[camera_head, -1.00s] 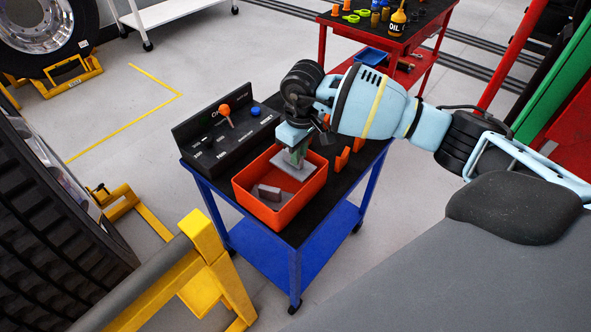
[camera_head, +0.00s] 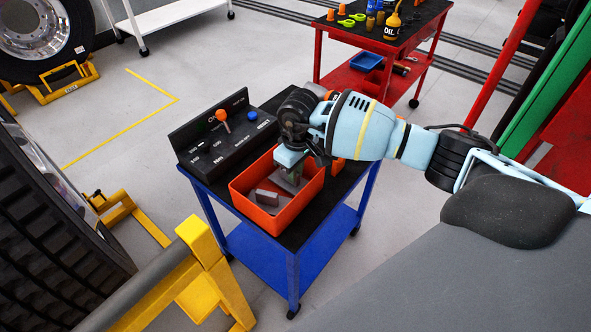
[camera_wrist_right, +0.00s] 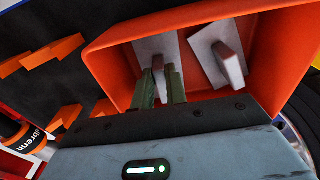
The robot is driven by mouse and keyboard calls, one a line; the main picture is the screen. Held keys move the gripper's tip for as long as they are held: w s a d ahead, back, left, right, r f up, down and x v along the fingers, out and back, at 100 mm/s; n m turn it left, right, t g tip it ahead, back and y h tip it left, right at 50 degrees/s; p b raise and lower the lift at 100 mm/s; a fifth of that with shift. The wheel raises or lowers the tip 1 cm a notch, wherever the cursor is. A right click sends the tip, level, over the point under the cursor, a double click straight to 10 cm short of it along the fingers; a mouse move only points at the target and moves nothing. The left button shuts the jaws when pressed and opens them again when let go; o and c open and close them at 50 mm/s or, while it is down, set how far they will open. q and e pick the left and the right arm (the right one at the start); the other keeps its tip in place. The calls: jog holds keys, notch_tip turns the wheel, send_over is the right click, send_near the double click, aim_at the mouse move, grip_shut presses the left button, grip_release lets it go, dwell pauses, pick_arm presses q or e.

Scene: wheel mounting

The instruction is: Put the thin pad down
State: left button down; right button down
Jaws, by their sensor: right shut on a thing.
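The thin pad (camera_head: 292,184) is a grey flat plate with an upright tab, inside the orange bin (camera_head: 248,208). My right gripper (camera_head: 288,172) reaches down into the bin and is shut on the pad's tab. In the right wrist view, the tab of the thin pad (camera_wrist_right: 158,72) stands between the two greenish fingers (camera_wrist_right: 160,86), with its plate behind. Whether the plate touches the bin floor is hard to tell. A second grey pad (camera_head: 267,197) lies in the bin beside it and also shows in the wrist view (camera_wrist_right: 212,58). My left gripper is out of view.
The bin stands on a blue cart with a black top (camera_head: 277,103). A black control panel (camera_head: 215,142) with an orange-knobbed lever and blue button is behind it. Orange holders (camera_wrist_right: 42,58) stand close beside the bin. A yellow stand (camera_head: 205,255) is in front at left.

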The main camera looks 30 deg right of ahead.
jog(key=c, duration=1.4)
grip_release()
jog(key=shift+f, duration=0.1)
jog(key=shift+r, duration=0.25)
notch_tip(320, 180, up, 12)
jog(key=shift+s, duration=0.3)
jog(key=shift+f, duration=0.15)
